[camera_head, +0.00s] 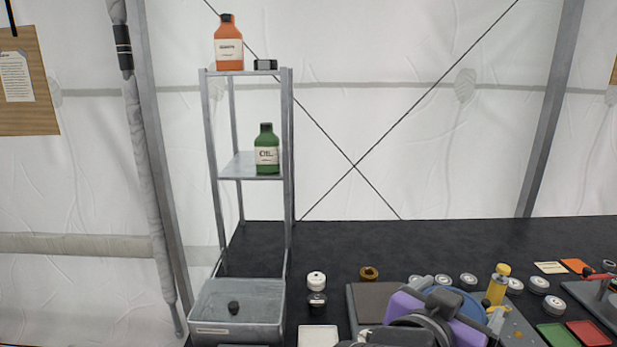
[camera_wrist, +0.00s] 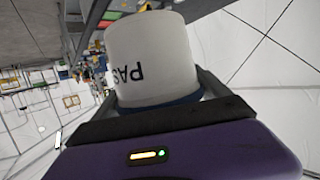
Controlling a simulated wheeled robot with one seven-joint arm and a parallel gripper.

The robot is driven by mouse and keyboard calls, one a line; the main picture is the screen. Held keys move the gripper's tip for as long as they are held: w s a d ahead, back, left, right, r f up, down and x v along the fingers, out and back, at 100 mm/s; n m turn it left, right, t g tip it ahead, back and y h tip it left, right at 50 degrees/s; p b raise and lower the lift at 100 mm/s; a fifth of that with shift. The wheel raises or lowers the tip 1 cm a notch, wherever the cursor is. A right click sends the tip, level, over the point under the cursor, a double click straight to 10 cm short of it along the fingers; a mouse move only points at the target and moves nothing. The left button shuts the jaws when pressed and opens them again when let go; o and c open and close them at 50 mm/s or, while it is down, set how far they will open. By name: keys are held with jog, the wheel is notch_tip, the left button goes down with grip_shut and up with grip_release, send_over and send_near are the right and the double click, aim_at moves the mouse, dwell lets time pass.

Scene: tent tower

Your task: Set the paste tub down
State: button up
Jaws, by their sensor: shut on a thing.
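The paste tub (camera_wrist: 150,65) is white, with dark letters "PAS" showing upside down in the wrist view. My gripper (camera_wrist: 155,100) is shut on it, with a grey finger along each side. A blue band shows at the tub's end nearest my palm. In the head view my purple and grey gripper (camera_head: 435,318) is low in the picture, over the right part of the dark bench. The white tub cannot be made out there; my arm and gripper cover that area.
A grey shelf rack (camera_head: 250,172) holds an orange bottle (camera_head: 229,45) and a green oil bottle (camera_head: 266,152). A grey bin (camera_head: 240,308) stands in front. Several small round tins and a yellow bottle (camera_head: 498,285) stand near my gripper. The bench's back strip (camera_head: 400,245) is clear.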

jog(key=shift+s+r, duration=0.2)
jog(key=shift+r, duration=0.15)
jog(key=w+a+r+n+t+y, duration=0.2)
jog(key=w+a+r, duration=0.1)
jog(key=w, duration=0.2)
jog(key=w+a+f+n+t+y, duration=0.1)
jog(key=a+f+n+y, duration=0.2)
jog(key=f, duration=0.6)
jog(key=w+a+f+n+t+y, duration=0.1)
jog(key=a+f+n+y, duration=0.15)
jog(key=f, duration=0.55)
jog(key=s+d+f+y, duration=0.1)
jog(key=s+d+f, duration=0.1)
jog(key=s+f, duration=0.3)
jog(key=s+d+f+n+y, duration=0.1)
jog(key=s+f, duration=0.4)
jog(key=f, duration=0.6)
jog(key=s+d+f+y, duration=0.1)
jog(key=s+d+f, duration=0.2)
jog(key=s+f, duration=0.2)
notch_tip(320, 180, down, 3)
jog(key=shift+s+d+f, duration=0.2)
jog(key=shift+s+d, duration=0.15)
